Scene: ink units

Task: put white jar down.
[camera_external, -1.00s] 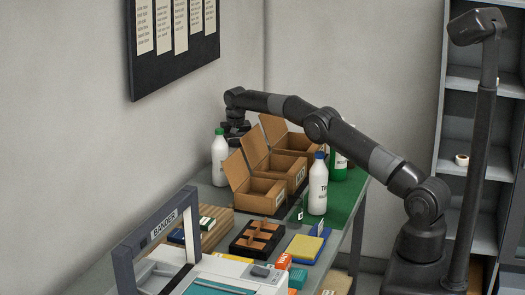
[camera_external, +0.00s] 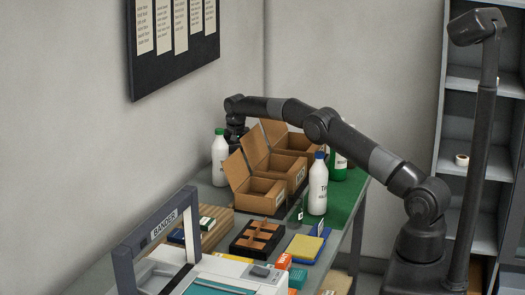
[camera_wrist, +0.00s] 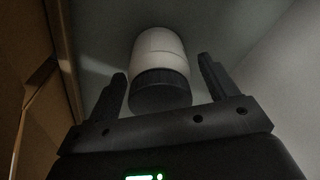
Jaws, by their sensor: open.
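The white jar (camera_wrist: 160,47) with a black lid shows in the wrist view, lid end toward my gripper (camera_wrist: 162,68). The two fingers are spread apart, one on each side of the jar, with a visible gap on the right; the gap at the left finger is narrower. The jar appears to rest on a grey surface, in dim light. In the external view my gripper (camera_external: 236,138) is at the far end of the bench, behind the open cardboard boxes. The jar cannot be made out there.
Open cardboard boxes (camera_external: 262,190) stand in a row in front of my gripper. A white bottle with a green cap (camera_external: 219,160) stands to its left. A blue-capped white bottle (camera_external: 318,190) stands on the green mat (camera_external: 346,200). A brown cardboard wall (camera_wrist: 35,80) is close on the left.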

